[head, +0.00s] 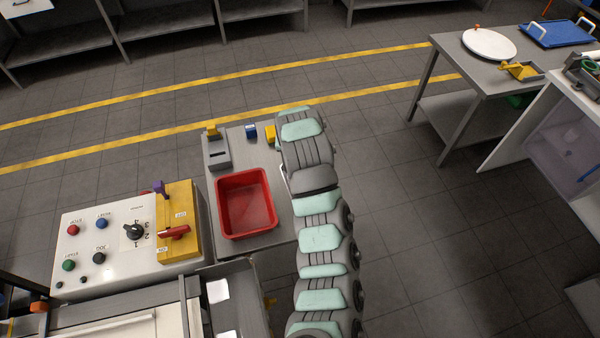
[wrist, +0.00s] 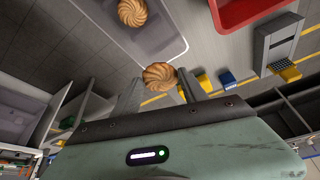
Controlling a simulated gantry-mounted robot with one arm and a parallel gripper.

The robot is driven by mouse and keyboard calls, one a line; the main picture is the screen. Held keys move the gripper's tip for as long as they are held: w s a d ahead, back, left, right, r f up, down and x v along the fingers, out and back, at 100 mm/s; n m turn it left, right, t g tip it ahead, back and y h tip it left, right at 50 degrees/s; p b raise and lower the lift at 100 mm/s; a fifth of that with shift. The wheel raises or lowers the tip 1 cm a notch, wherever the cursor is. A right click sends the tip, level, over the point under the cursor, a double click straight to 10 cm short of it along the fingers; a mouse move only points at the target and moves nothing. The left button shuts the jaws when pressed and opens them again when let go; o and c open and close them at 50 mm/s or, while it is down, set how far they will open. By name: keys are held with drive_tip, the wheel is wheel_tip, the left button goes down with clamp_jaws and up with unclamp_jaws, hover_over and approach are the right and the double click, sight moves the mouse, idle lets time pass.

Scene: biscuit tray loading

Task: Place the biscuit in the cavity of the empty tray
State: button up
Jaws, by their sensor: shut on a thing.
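In the wrist view my gripper (wrist: 160,78) is shut on a round, golden, swirled biscuit (wrist: 158,74), held between its two fingertips. A second similar biscuit (wrist: 134,12) lies in a shallow grey container with a pale rim (wrist: 176,54) at the top of the wrist view. Whether this container is the tray of the task, I cannot tell. No empty cavity shows clearly in either view. In the head view my arm hides the gripper and the held biscuit.
A red bin (head: 246,203) stands on a grey table, beside a control panel (head: 120,240) with buttons and a yellow plate (head: 178,215). Small yellow and blue blocks (head: 251,131) lie behind the bin. Another table at right holds a white disc (head: 489,44) and a blue tray (head: 556,34).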

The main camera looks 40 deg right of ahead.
wheel_tip(320, 180, down, 11)
drive_tip(key=shift+f+p, duration=0.2)
drive_tip(key=shift+p, duration=0.3)
drive_tip(key=shift+f, duration=0.1)
drive_tip(key=o, duration=0.3)
drive_tip(key=shift+f, duration=0.1)
drive_tip(key=shift+o, duration=1)
drive_tip(key=shift+v, duration=0.85)
drive_tip(key=v, duration=1)
drive_tip(key=shift+r+b, duration=0.3)
drive_tip(key=shift+b, duration=0.1)
drive_tip(key=shift+s, duration=0.1)
